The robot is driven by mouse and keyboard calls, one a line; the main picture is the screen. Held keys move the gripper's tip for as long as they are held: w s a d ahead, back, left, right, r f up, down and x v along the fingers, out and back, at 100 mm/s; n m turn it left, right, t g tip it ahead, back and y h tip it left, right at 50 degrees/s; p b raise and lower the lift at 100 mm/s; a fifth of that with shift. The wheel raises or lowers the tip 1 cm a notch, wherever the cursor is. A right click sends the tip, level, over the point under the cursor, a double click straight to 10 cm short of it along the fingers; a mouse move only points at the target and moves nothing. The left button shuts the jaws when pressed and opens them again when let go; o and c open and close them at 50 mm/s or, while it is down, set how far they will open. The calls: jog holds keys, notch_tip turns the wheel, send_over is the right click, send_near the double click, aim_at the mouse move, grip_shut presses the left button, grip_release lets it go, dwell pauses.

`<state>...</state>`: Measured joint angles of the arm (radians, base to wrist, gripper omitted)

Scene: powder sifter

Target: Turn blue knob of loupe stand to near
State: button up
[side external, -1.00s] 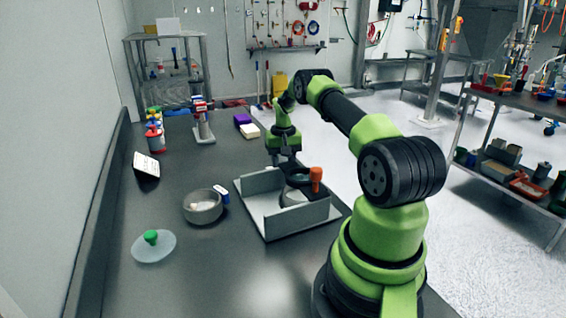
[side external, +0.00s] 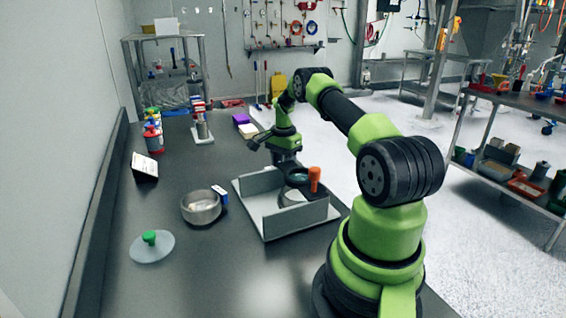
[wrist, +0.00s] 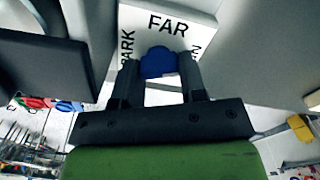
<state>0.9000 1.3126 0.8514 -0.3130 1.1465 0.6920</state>
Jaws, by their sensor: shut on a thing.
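The blue knob (wrist: 158,62) of the loupe stand shows in the wrist view, between the two dark fingers of my gripper (wrist: 160,72). My gripper is shut on it, one finger on each side. The white label plate (wrist: 180,17) behind the knob reads FAR at the top and PARK at the left. In the side external view, my wrist is just behind the grey tray (side external: 265,222). The knob and fingertips are hidden there.
The tray holds a round sieve-like part and an orange handle (side external: 315,178). A metal bowl (side external: 201,207), a clear lid with a green knob (side external: 152,248) and a small sign (side external: 144,166) stand to its left. The front left of the table is clear.

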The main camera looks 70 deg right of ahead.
jog(key=m, duration=0.4)
jog(key=shift+a+m, duration=0.1)
jog(key=shift+m, duration=0.3)
dwell(0.4)
jog(key=o, duration=0.6)
jog(key=shift+o, duration=0.2)
jog(key=shift+r, duration=0.1)
notch_tip(320, 180, up, 10)
